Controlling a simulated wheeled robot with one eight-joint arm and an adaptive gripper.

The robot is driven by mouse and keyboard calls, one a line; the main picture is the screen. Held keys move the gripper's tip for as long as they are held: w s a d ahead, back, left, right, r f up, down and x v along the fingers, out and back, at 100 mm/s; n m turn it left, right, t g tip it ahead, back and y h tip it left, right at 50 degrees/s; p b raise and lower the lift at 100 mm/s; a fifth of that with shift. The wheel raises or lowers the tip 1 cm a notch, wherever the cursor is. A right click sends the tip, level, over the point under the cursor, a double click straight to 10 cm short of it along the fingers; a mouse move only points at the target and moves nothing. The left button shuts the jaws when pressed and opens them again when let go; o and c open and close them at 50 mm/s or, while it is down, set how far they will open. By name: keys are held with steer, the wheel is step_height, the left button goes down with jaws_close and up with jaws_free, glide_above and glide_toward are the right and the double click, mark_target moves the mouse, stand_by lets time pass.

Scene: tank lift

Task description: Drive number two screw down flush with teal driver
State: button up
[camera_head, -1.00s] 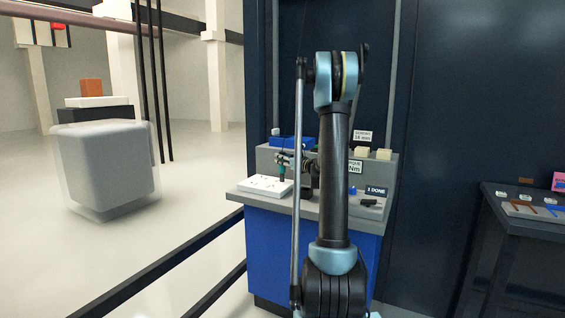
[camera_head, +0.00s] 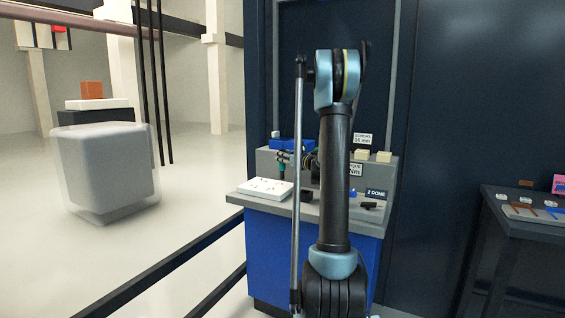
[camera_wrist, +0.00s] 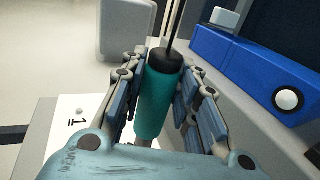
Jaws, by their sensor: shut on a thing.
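The teal driver (camera_wrist: 158,104) with a black cap stands between the fingers of my gripper (camera_wrist: 160,95), which is shut on it in the wrist view. In the head view the driver (camera_head: 281,158) hangs above the white plate (camera_head: 262,189), its lower end apart from the plate. Small dark marks or screws dot the plate, too small to tell their height. In the wrist view a "1" mark shows on the plate (camera_wrist: 67,146); the number two screw cannot be made out.
The grey-topped bench (camera_head: 306,211) carries a blue box (camera_head: 292,143), also at right in the wrist view (camera_wrist: 243,68). Cream blocks (camera_head: 384,156) and signs stand on its raised back. A dark side table (camera_head: 513,225) is at right; a grey bin (camera_head: 107,170) at left.

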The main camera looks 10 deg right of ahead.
steer(key=shift+r, duration=1.6)
